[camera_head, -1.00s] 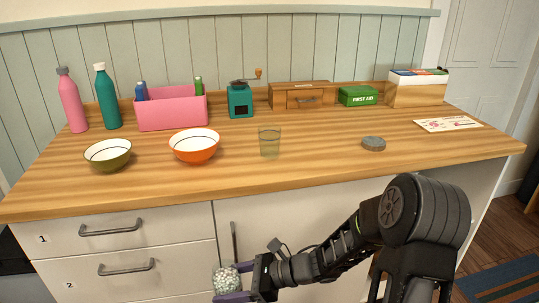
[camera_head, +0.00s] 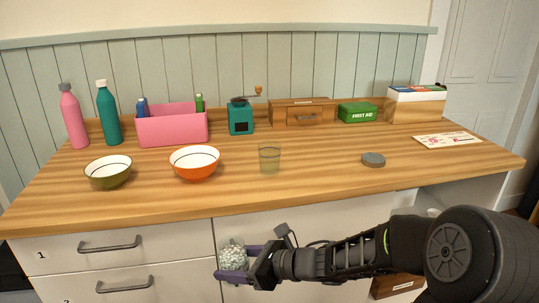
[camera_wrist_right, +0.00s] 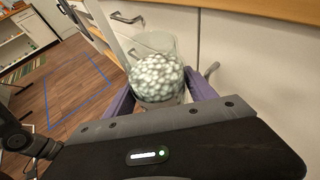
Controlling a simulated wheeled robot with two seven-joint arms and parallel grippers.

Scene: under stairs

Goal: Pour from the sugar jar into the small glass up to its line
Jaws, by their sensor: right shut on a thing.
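My right gripper (camera_head: 238,276) is shut on the sugar jar (camera_head: 232,256), a clear jar filled with pale grains. It holds the jar roughly upright in front of the cabinet, below the counter's front edge. In the right wrist view the jar (camera_wrist_right: 156,72) sits between the two purple fingers. The small glass (camera_head: 269,159) stands upright on the counter, above and to the right of the jar in the head view. It looks empty. Its line is too small to make out. My left gripper is not in view.
An orange bowl (camera_head: 195,163) and an olive bowl (camera_head: 108,171) stand left of the glass. A grey lid-like disc (camera_head: 373,160) lies to its right. A pink bin (camera_head: 172,129), a teal grinder (camera_head: 241,118) and a wooden drawer box (camera_head: 303,113) line the back. The counter (camera_head: 320,185) around the glass is clear.

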